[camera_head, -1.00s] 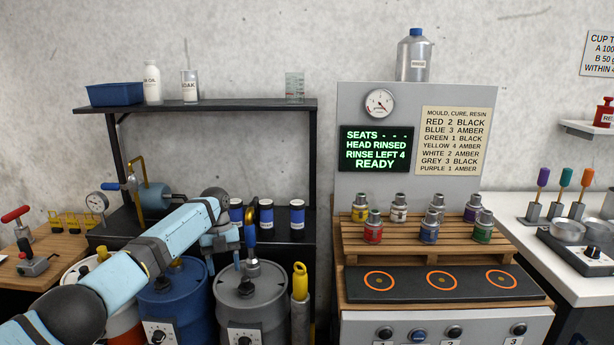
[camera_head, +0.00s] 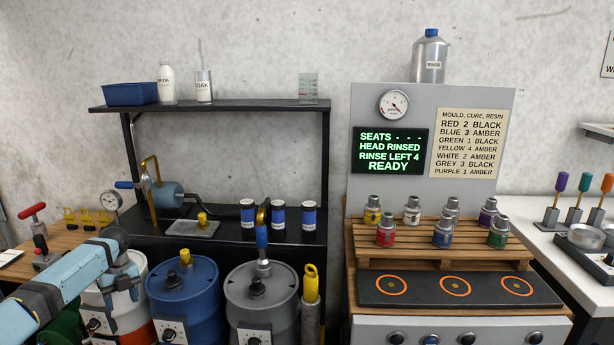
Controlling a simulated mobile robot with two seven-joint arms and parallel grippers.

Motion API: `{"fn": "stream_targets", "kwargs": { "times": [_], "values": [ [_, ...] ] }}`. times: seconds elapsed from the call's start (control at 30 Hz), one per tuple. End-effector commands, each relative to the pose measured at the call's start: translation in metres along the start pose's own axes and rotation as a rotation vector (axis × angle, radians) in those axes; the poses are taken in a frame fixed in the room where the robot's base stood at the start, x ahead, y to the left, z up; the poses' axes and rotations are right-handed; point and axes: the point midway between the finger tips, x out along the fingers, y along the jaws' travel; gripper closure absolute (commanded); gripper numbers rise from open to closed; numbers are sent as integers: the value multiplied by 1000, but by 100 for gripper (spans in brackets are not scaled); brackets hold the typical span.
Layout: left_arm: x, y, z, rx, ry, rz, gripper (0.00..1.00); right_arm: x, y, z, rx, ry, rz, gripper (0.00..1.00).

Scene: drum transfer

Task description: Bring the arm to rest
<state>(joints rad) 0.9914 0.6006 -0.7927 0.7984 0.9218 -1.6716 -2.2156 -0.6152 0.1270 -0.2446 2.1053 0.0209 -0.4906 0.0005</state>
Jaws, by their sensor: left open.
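My left arm comes in from the lower left. Its gripper (camera_head: 122,282) is over the white and orange drum (camera_head: 130,315), at the left end of the drum row. It is open and I see nothing held in it; the fingertips are small and hard to make out against the drum. The blue drum (camera_head: 190,290) and the grey drum (camera_head: 262,300) stand to its right, clear of the arm. My right gripper is not in view.
A dark shelf rack (camera_head: 215,107) stands behind the drums. The bench at right holds a wooden rack (camera_head: 430,240) with several small cups and a black plate (camera_head: 455,288) with three orange rings.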

Motion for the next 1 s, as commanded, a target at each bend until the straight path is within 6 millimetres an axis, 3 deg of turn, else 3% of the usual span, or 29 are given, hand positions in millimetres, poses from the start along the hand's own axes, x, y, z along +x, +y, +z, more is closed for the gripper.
{"fn": "stream_targets", "kwargs": {
  "times": [0.03, 0.17, 0.3, 0.5, 0.73, 0.87, 1.0],
  "values": [
    [26, -2, -10, -32, -18, -2, 44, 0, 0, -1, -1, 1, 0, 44],
    [86, -6, -40, -154, -84, -44, 44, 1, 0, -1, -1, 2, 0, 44],
    [151, -3, -82, -315, -145, -135, 44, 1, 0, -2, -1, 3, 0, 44],
    [218, 14, -152, -558, -169, -321, 44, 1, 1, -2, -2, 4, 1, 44],
    [255, 50, -237, -841, -94, -569, 44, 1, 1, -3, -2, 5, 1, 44],
    [256, 76, -286, -999, -1, -709, 44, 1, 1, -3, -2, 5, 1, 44],
    [244, 103, -330, -1145, 120, -840, 44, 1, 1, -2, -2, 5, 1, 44]
  ]
}}
